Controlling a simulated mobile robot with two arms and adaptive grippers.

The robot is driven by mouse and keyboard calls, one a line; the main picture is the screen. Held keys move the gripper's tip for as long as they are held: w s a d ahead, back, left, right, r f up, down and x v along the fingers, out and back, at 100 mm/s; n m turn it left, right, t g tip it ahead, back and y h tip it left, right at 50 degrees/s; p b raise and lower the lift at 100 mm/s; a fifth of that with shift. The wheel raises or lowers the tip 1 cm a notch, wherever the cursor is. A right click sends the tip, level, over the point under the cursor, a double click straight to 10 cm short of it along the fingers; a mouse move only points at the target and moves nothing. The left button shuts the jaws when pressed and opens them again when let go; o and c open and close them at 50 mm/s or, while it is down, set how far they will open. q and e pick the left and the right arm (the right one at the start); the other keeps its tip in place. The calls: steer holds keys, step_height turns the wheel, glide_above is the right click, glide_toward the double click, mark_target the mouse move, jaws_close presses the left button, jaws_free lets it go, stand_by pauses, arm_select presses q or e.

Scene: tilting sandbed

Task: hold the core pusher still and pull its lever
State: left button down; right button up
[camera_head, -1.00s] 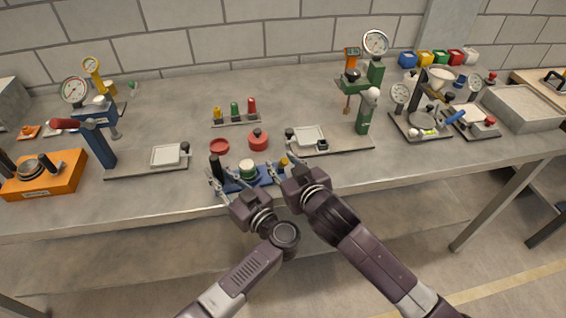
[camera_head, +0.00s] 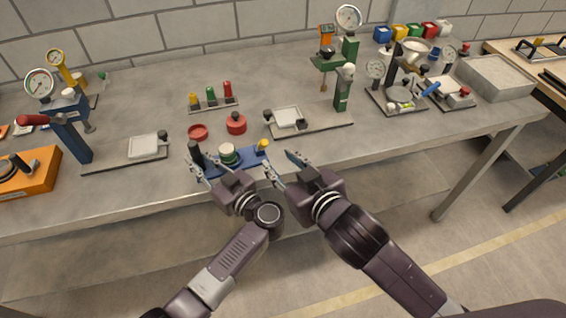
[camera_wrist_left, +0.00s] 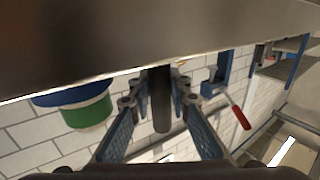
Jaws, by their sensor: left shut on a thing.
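The core pusher has a blue base (camera_head: 243,160) near the table's front edge. A short green and white cylinder (camera_head: 229,155) stands in its middle, a black upright post (camera_head: 196,152) at its left end and a yellow knob (camera_head: 263,145) at its right end. My left gripper (camera_head: 197,168) is shut on the black post. The left wrist view shows the dark post (camera_wrist_left: 160,98) between the fingers, with the green cylinder (camera_wrist_left: 88,112) beside them. My right gripper (camera_head: 281,164) is open and empty, right of and in front of the yellow knob, apart from it.
Behind the pusher are a red dish (camera_head: 198,132), a red lidded pot (camera_head: 236,125) and a rack of coloured pegs (camera_head: 213,105). A blue press (camera_head: 70,135) stands left, a green press (camera_head: 343,92) back right.

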stand_by(0.3)
arm_select(q)
steer(key=c, duration=1.7)
jaws_free()
steer(key=v, duration=0.7)
steer(key=shift+s+d, duration=0.15)
steer(key=shift+s, duration=0.1)
